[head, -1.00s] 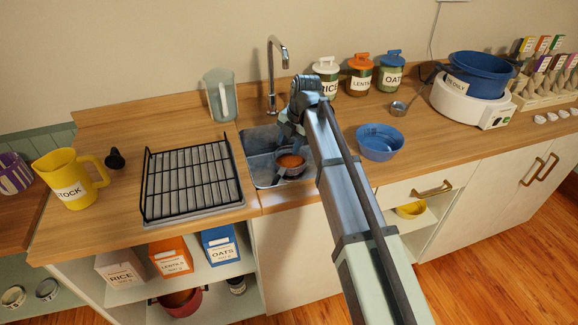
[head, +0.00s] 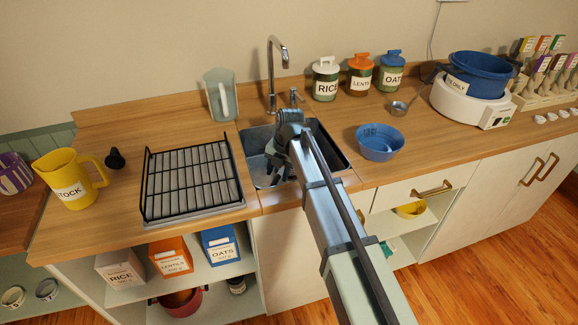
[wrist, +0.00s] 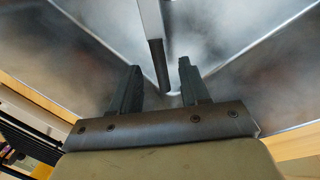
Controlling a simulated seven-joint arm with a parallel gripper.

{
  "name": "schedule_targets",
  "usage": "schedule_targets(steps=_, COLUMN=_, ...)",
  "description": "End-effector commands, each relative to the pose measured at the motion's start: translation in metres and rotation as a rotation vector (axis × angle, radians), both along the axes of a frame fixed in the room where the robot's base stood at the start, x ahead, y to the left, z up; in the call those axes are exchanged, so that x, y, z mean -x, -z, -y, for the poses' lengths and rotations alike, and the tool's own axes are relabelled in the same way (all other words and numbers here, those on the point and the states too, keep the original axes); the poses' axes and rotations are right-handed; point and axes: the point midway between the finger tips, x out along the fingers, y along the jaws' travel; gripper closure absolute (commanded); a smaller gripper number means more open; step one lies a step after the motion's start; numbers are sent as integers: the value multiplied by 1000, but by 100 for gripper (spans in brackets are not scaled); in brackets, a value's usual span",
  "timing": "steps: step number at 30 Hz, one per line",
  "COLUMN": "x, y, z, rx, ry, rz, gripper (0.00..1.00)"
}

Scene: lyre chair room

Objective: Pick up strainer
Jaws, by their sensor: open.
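My gripper (wrist: 159,66) is open, low over the steel sink (head: 257,140). In the wrist view a straight metal bar with a dark end (wrist: 158,66) reaches down between the two fingers, with gaps on both sides. It looks like a handle, but I cannot tell for sure that it is the strainer's. The round metal vessel with orange contents, seen earlier in the sink, is hidden behind my arm in the head view. A small metal scoop-like utensil with a handle (head: 398,108) lies on the counter at right; I cannot tell if it is a strainer.
A tap (head: 272,75) rises behind the sink. A black wire rack (head: 190,180) stands left of it and a blue bowl (head: 380,142) right. A clear jug (head: 221,95) and the rice jar (head: 325,80) stand at the back. Bare counter (head: 345,115) lies between bowl and jars.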

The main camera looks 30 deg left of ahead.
Motion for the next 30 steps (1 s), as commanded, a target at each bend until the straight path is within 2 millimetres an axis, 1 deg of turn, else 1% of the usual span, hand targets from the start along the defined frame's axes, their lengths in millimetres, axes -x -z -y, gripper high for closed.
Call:
schedule_targets(steps=4, x=0, y=4, z=-1, rx=0, ry=0, rz=0, gripper=54)
schedule_targets(steps=7, x=0, y=12, z=-3, rx=0, ry=0, rz=0, gripper=54)
schedule_targets(steps=15, x=-1, y=44, z=-10, rx=0, ry=1, rz=-1, gripper=54)
schedule_targets(steps=18, x=0, y=51, z=-11, rx=0, ry=1, rz=0, gripper=54)
schedule_targets(steps=25, x=0, y=52, z=-12, rx=0, ry=1, rz=1, gripper=54)
schedule_targets(steps=30, x=0, y=52, z=-12, rx=0, ry=1, rz=0, gripper=71)
